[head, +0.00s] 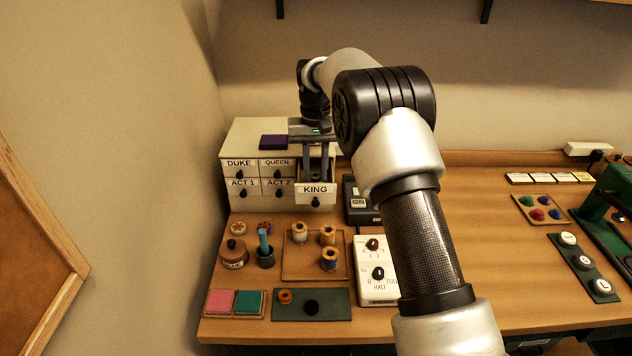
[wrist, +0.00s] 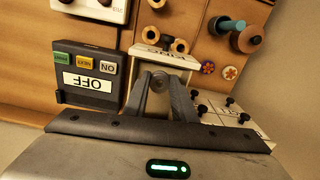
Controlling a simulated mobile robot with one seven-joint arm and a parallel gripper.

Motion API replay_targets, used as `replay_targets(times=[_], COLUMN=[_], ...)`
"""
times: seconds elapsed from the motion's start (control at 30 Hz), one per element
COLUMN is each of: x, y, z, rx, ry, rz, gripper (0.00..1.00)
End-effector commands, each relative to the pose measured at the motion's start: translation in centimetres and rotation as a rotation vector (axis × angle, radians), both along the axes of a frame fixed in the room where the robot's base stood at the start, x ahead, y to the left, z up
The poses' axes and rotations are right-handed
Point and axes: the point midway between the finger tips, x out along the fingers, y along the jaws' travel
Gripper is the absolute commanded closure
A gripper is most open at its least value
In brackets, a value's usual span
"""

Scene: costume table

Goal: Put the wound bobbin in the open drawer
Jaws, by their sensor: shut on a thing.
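The open drawer (head: 316,196), labelled KING, stands out from the white drawer cabinet (head: 244,150) in the head view. It also shows in the wrist view (wrist: 168,58), upside down. My gripper (head: 317,178) points down over the drawer, its fingertips just behind or inside the drawer front. In the wrist view my gripper (wrist: 160,82) is shut on a small round grey thing between its fingers, seemingly the bobbin (wrist: 157,84). Its thread cannot be made out. In the head view the bobbin is hidden by the drawer front and fingers.
Shut drawers labelled DUKE, QUEEN, ACT 1 and ACT 2 lie left of KING. A dark switch box (head: 358,204) stands close right. In front is a wooden tray (head: 290,272) with three spools. The table's middle right is clear.

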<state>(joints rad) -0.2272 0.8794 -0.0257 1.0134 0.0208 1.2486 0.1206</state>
Motion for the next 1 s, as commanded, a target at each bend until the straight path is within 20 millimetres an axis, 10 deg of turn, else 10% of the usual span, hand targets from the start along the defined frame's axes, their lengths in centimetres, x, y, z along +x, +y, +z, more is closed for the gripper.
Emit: replay_targets(times=[0.67, 0.7, 0.8, 1.0], x=[0.0, 0.0, 0.0, 0.0], y=[0.0, 0.0, 0.0, 0.0], z=[-4.2, -4.1, -4.1, -4.1], rx=[0.0, 0.0, 0.0, 0.0], ry=[0.0, -0.001, 0.0, 0.0], rz=[-0.001, -0.001, -0.001, -0.001], gripper=[1.0, 0.73, 0.57, 0.57])
